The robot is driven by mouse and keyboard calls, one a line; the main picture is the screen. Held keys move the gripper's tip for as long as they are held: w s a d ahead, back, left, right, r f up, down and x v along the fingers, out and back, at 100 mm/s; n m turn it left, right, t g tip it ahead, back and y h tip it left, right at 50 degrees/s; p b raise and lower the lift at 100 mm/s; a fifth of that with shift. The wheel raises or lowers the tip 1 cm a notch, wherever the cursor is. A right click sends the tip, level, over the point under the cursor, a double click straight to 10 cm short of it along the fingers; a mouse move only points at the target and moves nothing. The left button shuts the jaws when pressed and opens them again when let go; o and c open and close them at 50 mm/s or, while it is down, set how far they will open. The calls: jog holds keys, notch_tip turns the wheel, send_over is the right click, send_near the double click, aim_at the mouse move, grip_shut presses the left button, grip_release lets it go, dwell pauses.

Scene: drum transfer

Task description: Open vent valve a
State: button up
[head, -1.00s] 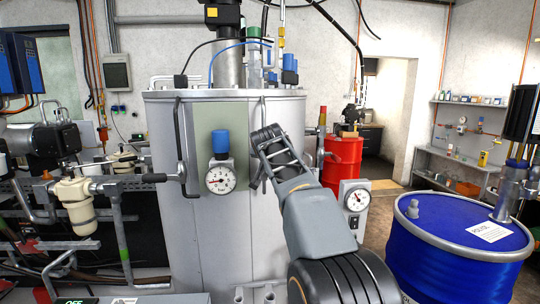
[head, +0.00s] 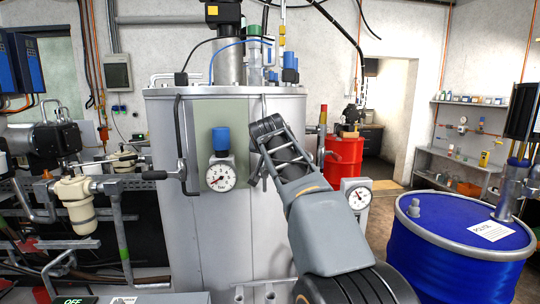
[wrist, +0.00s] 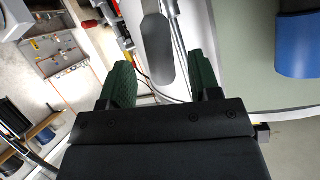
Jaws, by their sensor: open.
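My gripper (head: 262,172) is in front of the grey tank (head: 230,240), right of a round gauge (head: 221,177) with a blue cap (head: 221,139). In the wrist view my gripper (wrist: 162,82) has its green fingers apart. A grey rounded bar (wrist: 157,50) shows beyond and between the fingertips; I cannot tell how far off it is or whether it is a valve handle. The blue cap (wrist: 296,46) is at the right there, apart from the fingers. I see no label naming vent valve a.
A blue drum (head: 455,255) stands at the right, close to my arm. A second gauge (head: 358,196) is beside my forearm. A red drum (head: 344,158) stands behind. Pipes and a cream filter housing (head: 77,205) fill the left.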

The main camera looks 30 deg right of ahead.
jog(key=b+v, duration=0.2)
jog(key=v, duration=0.8)
dwell(0.3)
notch_tip(320, 180, down, 10)
jog(key=a+n+g+y, duration=0.2)
jog(key=n, duration=0.1)
jog(key=s+a+f+n+g+y, duration=0.2)
jog(key=s+a+f, duration=0.2)
jog(key=s+f, duration=0.5)
jog(key=s+a+f+n+g+y, duration=0.2)
jog(key=s+a+f, duration=0.3)
jog(key=s+f, duration=0.5)
notch_tip(320, 180, down, 9)
jog(key=shift+r+n+g, duration=0.25)
jog(key=shift+n+g, duration=0.15)
jog(key=shift+g, duration=0.3)
